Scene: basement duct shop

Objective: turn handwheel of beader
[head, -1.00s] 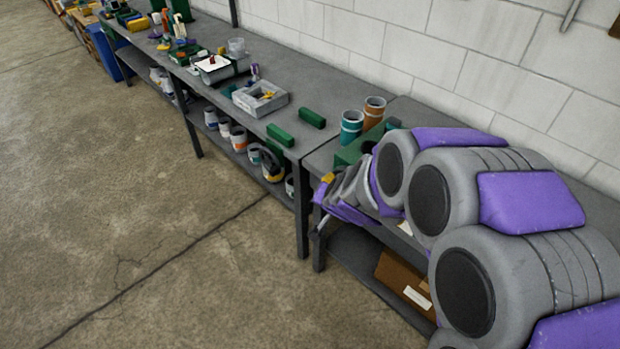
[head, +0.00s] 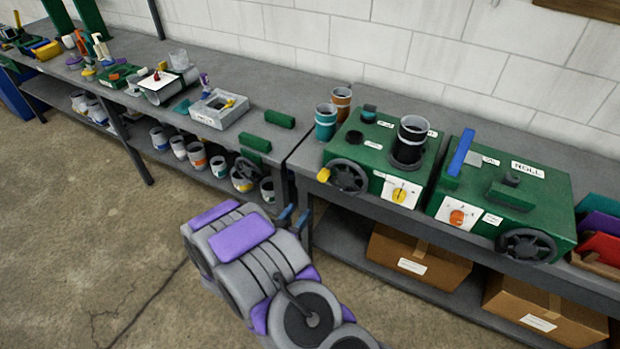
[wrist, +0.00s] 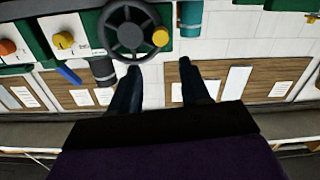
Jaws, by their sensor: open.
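Two green machines stand on the bench. The left one (head: 371,143) has a dark handwheel (head: 347,177) on its front with a yellow knob (head: 323,175) at the wheel's left. The right one (head: 548,187) is labelled ROLL and has its own dark handwheel (head: 526,246). I cannot read a beader label. In the wrist view, the handwheel (wrist: 113,48) with the yellow knob (wrist: 160,37) is just above my gripper (wrist: 159,65). My gripper is open and empty, its left finger near the rim; contact cannot be told. In the head view my gripper (head: 294,215) is left of and below the wheel.
The left machine has a yellow dial (head: 400,194) and a black cylinder (head: 409,145). Cardboard boxes (head: 418,258) sit on the shelf below. A grey tray (head: 219,108) lies farther left. The floor in front is clear.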

